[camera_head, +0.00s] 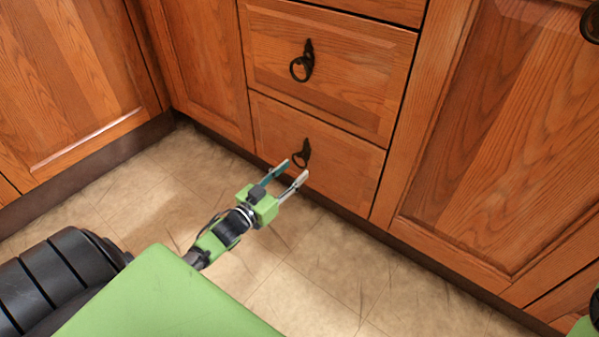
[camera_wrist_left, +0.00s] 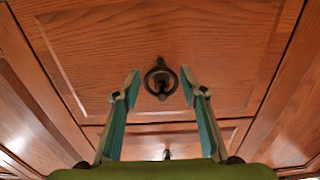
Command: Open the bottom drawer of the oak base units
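The bottom drawer (camera_head: 345,168) of the oak base units is shut, its front flush with the units. A dark ring pull (camera_head: 302,154) hangs on its front. My left gripper (camera_head: 294,172) is open just in front of this drawer, its fingertips close to the ring pull. In the left wrist view, the ring pull (camera_wrist_left: 161,78) shows ahead, centred between the two spread fingertips (camera_wrist_left: 160,80) of my left gripper. The fingers look empty, and I cannot tell whether either touches the ring. My right gripper is not in view.
Another shut drawer (camera_head: 350,85) with a ring pull (camera_head: 302,62) sits above. Cabinet doors stand on the left (camera_head: 60,70) and right (camera_head: 500,130). A dark plinth (camera_head: 90,168) runs below. The tiled floor (camera_head: 330,270) is clear in front.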

